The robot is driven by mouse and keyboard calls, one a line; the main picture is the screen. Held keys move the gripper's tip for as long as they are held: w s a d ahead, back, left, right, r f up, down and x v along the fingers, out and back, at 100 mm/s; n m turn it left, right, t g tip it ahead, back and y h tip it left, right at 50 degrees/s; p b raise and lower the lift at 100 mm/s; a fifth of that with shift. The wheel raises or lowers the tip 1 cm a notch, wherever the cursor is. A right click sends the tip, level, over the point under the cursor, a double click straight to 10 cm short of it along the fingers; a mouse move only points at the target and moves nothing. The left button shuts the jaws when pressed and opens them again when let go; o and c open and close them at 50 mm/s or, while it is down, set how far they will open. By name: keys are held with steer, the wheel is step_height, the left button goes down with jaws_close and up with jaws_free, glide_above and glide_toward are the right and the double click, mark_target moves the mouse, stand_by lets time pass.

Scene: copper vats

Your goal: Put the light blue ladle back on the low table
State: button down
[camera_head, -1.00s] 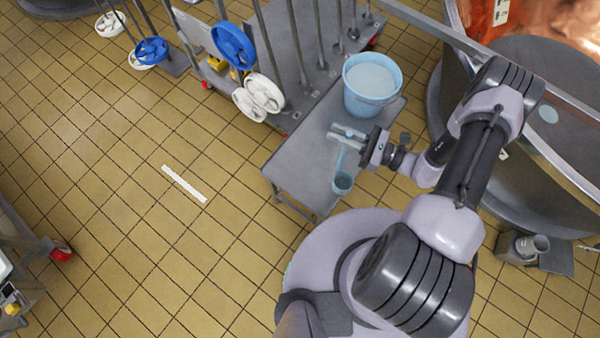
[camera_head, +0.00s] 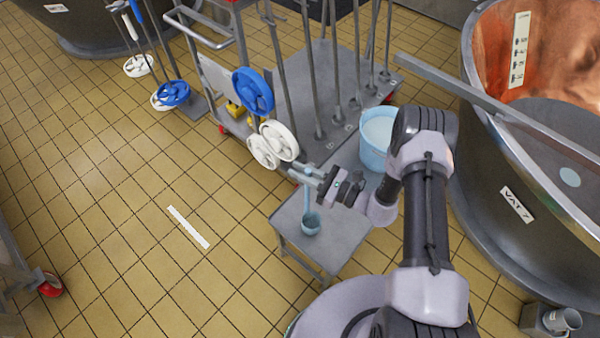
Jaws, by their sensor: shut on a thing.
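My gripper (camera_head: 313,177) is shut on the handle of the light blue ladle (camera_head: 310,222). The ladle hangs roughly upright, its handle between the fingers and its cup below them. In the picture the cup lies over the front part of the low grey table (camera_head: 341,251). I cannot tell whether the cup touches the tabletop or hangs above it. A light blue bucket (camera_head: 367,155) with pale liquid is at the far right of the table, partly hidden by my arm.
Behind the table is a grey cart (camera_head: 345,70) with upright rods. White wheel-shaped tools (camera_head: 281,139) and a blue one (camera_head: 252,91) hang close to the gripper's left. A large vat (camera_head: 490,180) with copper inside stands right. The tabletop around the cup looks bare.

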steer(key=c, duration=1.4)
jaws_free()
